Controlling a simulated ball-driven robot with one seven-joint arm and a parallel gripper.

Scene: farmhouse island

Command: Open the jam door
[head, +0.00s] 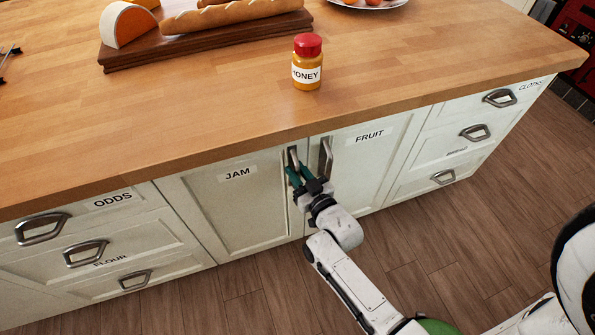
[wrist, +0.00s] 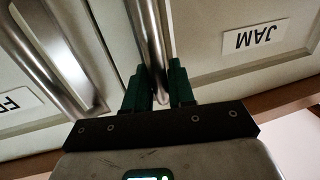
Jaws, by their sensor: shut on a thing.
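The jam door (head: 232,205) is a pale cabinet door with a JAM label, left of the fruit door (head: 370,160). It looks closed. Its metal handle (head: 292,157) is upright near the door's right edge. My gripper (head: 298,175) is at this handle, with its green fingers shut on it. In the wrist view, which is upside down, the handle (wrist: 150,45) runs between the two fingers (wrist: 160,85). The JAM label (wrist: 256,38) shows on the right there. The lower part of the handle is hidden by my gripper in the head view.
The fruit door's handle (head: 326,157) stands close to the right of my gripper. Drawers with metal handles flank both doors. The wooden counter (head: 200,130) overhangs above, holding a honey jar (head: 307,72) and a bread board (head: 135,58). The floor (head: 270,295) before the jam door is clear.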

